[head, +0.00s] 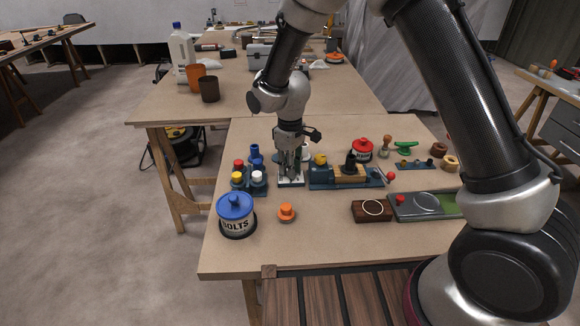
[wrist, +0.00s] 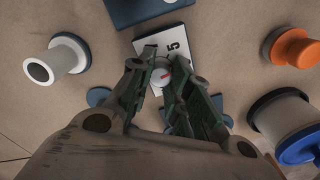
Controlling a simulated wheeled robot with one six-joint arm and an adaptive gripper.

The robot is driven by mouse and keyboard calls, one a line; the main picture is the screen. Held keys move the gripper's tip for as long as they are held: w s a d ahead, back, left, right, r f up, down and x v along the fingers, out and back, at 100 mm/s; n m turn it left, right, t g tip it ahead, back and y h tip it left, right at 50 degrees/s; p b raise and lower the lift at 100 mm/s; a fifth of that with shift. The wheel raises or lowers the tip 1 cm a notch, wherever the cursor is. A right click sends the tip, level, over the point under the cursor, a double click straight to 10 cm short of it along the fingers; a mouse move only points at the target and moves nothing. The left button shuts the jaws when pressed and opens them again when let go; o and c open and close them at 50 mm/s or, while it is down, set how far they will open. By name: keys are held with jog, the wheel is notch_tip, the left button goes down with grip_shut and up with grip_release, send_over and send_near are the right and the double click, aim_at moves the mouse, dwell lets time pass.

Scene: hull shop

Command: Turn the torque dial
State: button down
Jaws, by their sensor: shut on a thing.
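The torque dial (wrist: 161,75) is a small round pale knob with a red mark, on a white plate (wrist: 147,50) printed with a 5. In the head view the plate (head: 291,183) lies on the near table among other items. My gripper (wrist: 166,84) points down over the plate, its fingers shut on the dial from both sides. In the head view my gripper (head: 291,172) hides most of the dial. The rest of the plate's markings are covered by the fingers.
Left of the plate stands a blue rack (head: 247,181) with coloured caps. A blue-lidded bolts tin (head: 236,216) and an orange knob (head: 286,212) stand nearer.

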jog(key=shift+m, duration=1)
jog(key=c, duration=1.3)
grip_release()
notch_tip(320, 180, up, 12)
